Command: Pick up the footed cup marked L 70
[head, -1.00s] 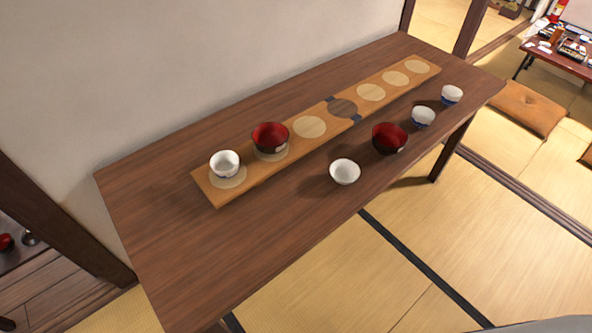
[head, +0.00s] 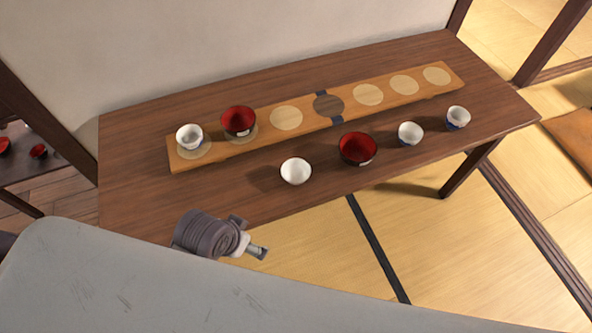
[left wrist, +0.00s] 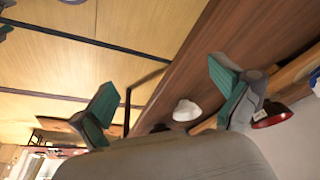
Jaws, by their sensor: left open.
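Several cups and bowls stand on the long brown table; no L 70 marking can be read on any of them. On the board are a white cup (head: 190,137) and a red-and-black bowl (head: 238,121). In front of it stand a plain white cup (head: 296,171), another red-and-black bowl (head: 357,149) and two white cups with blue bases (head: 410,133) (head: 457,118). My left gripper (left wrist: 165,95) is open and empty in the left wrist view, with a white cup (left wrist: 186,110) beyond its fingers and a red bowl (left wrist: 272,116) at right. My right gripper is out of view.
The wooden board (head: 210,155) with round pads lies along the back of the table (head: 130,200), near the wall. Several pads are empty. The table's left end is clear. Tatami floor (head: 450,250) lies in front.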

